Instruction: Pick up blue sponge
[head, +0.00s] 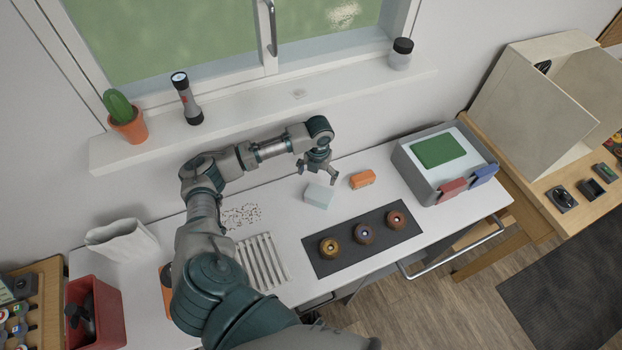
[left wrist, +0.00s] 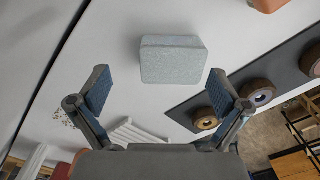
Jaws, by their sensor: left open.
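The sponge (head: 319,195) is a pale grey-blue block lying on the white table, left of an orange block. It also shows in the left wrist view (left wrist: 173,60), ahead of the fingertips and roughly between their lines. My left gripper (head: 318,172) is above and just behind the sponge in the head view. Its fingers (left wrist: 157,88) are spread wide and empty, and I see no contact with the sponge. My right gripper is not in view.
An orange block (head: 362,179) lies right of the sponge. A dark mat (head: 340,262) with three round pieces lies in front. A grey box (head: 409,168) with a green pad stands at right. A slatted rack (head: 262,262), white bag (head: 122,240) and red bin (head: 107,310) are at left.

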